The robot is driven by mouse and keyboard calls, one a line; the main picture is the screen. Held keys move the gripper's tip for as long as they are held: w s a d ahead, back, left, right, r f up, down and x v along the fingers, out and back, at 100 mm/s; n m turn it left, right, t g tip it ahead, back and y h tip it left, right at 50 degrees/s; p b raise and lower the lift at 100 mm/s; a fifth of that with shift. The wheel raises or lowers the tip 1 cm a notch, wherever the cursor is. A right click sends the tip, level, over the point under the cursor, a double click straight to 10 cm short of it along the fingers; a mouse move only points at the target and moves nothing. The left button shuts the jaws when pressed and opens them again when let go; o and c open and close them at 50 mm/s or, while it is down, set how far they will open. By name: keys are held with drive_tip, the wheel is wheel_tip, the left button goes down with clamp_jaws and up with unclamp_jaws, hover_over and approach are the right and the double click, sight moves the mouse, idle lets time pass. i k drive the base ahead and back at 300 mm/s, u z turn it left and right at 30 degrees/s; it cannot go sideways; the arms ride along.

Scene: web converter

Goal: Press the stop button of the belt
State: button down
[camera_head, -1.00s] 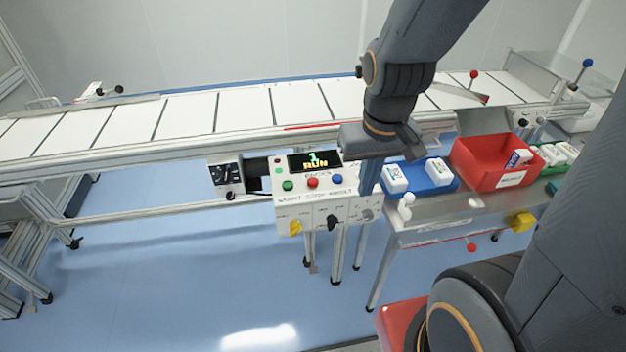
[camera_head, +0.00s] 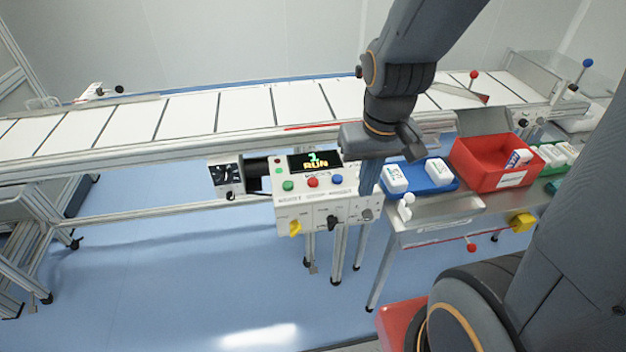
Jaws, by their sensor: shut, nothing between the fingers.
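The control box (camera_head: 318,215) hangs at the front of the belt (camera_head: 190,115). Its display (camera_head: 315,161) reads RUN, with a blurred figure above. Below the display are a green button (camera_head: 288,186), a red button (camera_head: 313,182) and a blue button (camera_head: 337,180); their labels are too small to read. The red one is in the middle and uncovered. My gripper (camera_head: 369,190) points down at the right end of the box, to the right of the blue button. It is shut and empty. I cannot tell whether its tips touch the box.
Lower on the box are a yellow knob (camera_head: 295,228), a black knob (camera_head: 332,222) and a grey knob. To the right, a metal table (camera_head: 440,227) bears a blue tray (camera_head: 441,185) with white bottles and a red bin (camera_head: 485,177).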

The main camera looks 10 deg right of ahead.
sight(312, 182)
drive_tip(key=z, duration=1.85)
drive_tip(key=k, duration=1.1)
drive_tip(key=u, duration=1.8)
drive_tip(key=i, duration=0.5)
